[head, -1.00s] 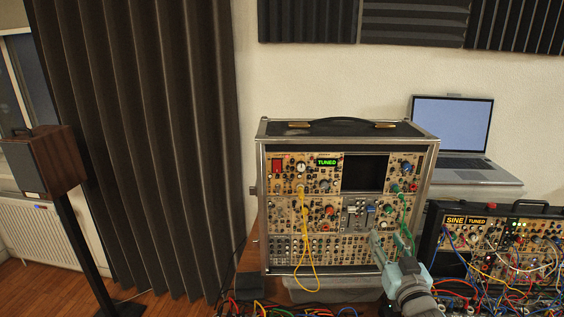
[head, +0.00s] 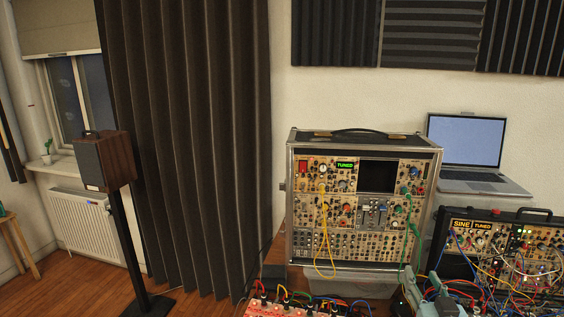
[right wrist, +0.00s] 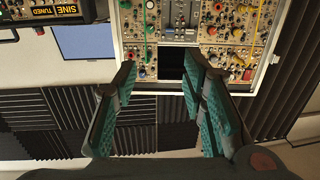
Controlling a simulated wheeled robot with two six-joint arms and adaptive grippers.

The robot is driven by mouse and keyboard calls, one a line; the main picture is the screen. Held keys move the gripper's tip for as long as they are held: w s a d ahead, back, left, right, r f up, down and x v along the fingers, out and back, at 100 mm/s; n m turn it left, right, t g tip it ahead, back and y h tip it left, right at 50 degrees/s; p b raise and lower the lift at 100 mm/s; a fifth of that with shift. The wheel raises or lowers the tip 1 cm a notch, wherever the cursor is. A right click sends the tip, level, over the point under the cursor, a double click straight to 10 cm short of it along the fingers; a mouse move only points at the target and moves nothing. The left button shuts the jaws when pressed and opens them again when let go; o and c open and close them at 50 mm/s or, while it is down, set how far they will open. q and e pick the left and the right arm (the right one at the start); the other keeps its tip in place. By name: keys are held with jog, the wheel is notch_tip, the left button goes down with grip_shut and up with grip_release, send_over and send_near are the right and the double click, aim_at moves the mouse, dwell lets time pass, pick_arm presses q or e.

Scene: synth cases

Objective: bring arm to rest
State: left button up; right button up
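My right gripper (head: 421,284) is low in the head view, below and in front of the right side of the tall synth case (head: 322,137). In the right wrist view its two teal-padded fingers (right wrist: 160,72) are spread, with nothing between them. That view looks upside down, with the synth panel (right wrist: 178,30) at the top, beyond the fingertips. A green cable (head: 409,215) hangs down the panel's right side, and a yellow cable (head: 317,240) loops down its left. My left gripper is in neither view.
A second, low synth case (head: 519,215) with many cables stands at the right, close to my right gripper. An open laptop (head: 467,143) is behind it. A red module (head: 275,309) with cables is at the bottom edge. A speaker (head: 104,162) on a stand is at left.

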jog(key=s+a+f+g, duration=0.3)
jog(key=s+f+g, duration=0.2)
jog(key=s+f, duration=0.65)
jog(key=s+a+f+n+g, duration=0.1)
jog(key=s+f+g, duration=0.25)
jog(key=s, duration=0.35)
jog(key=s+a+f+n+g+y, duration=0.15)
jog(key=s+f, duration=0.25)
jog(key=s, duration=0.4)
jog(key=s+a+f+g, duration=0.2)
jog(key=s+f+g, duration=0.2)
jog(key=s, duration=0.3)
notch_tip(320, 180, down, 21)
jog(key=s+d+g+b, duration=0.1)
jog(key=s+d, duration=0.1)
pick_arm(q)
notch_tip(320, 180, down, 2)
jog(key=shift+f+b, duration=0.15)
jog(key=shift+b, duration=0.5)
pick_arm(e)
jog(key=s+d+f+g, duration=0.1)
jog(key=s+f, duration=1.2)
jog(key=shift+s+m, duration=0.2)
jog(key=shift+m, duration=0.15)
